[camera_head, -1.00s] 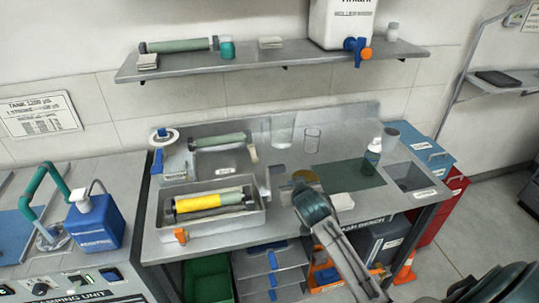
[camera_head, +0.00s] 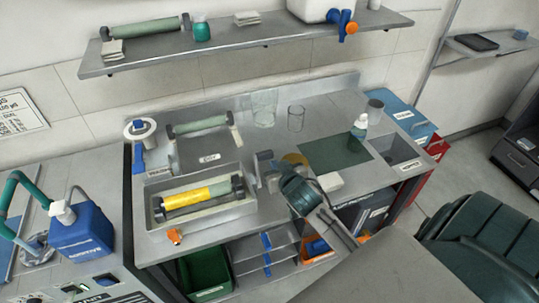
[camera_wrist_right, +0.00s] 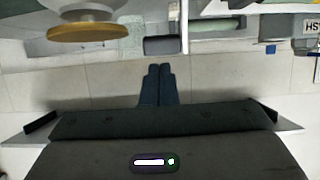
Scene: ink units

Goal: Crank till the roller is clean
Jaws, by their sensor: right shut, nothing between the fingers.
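The roller (camera_head: 190,198) lies in a grey tray (camera_head: 207,223) on the bench. Its left part is yellow with ink and its right part is pale green. A crank with a grey grip (camera_head: 265,158) stands at the tray's right end. My right gripper (camera_head: 274,182) is just right of the crank, apart from the tray. In the right wrist view its fingers (camera_wrist_right: 157,84) are shut with nothing between them. A grey cylinder, seemingly the crank's grip (camera_wrist_right: 164,46), lies ahead of the fingertips there. My left gripper is not in view.
A yellow-topped round thing (camera_head: 296,159) stands close behind my right gripper; a yellow disc (camera_wrist_right: 82,31) shows in the right wrist view. A second green roller (camera_head: 198,125) rests on a stand behind the tray. A bottle (camera_head: 360,126) and glass cylinders (camera_head: 296,118) stand further back.

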